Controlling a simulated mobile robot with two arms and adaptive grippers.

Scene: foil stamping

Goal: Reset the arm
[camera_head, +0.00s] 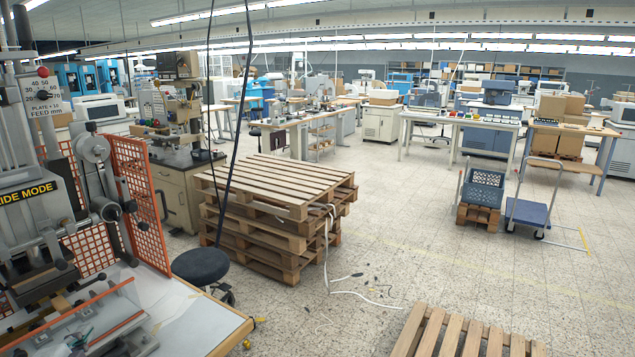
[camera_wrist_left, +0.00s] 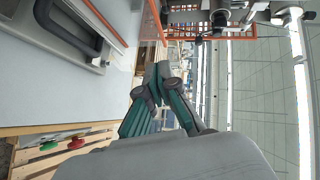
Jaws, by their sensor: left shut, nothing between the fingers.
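The stamping machine (camera_head: 45,215) stands at the left, with a dial and a yellow mode label. Its orange mesh guard (camera_head: 138,190) stands behind the gripper and shows at the top of the wrist view. My right gripper is not in view.
The bench top (camera_head: 195,325) is pale with a wooden edge. A round black stool (camera_head: 201,265) and stacked wooden pallets (camera_head: 275,200) stand beyond it. Another pallet (camera_head: 465,335) lies at the bottom right. A blue cart (camera_head: 528,212) stands farther back. Open floor lies between them.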

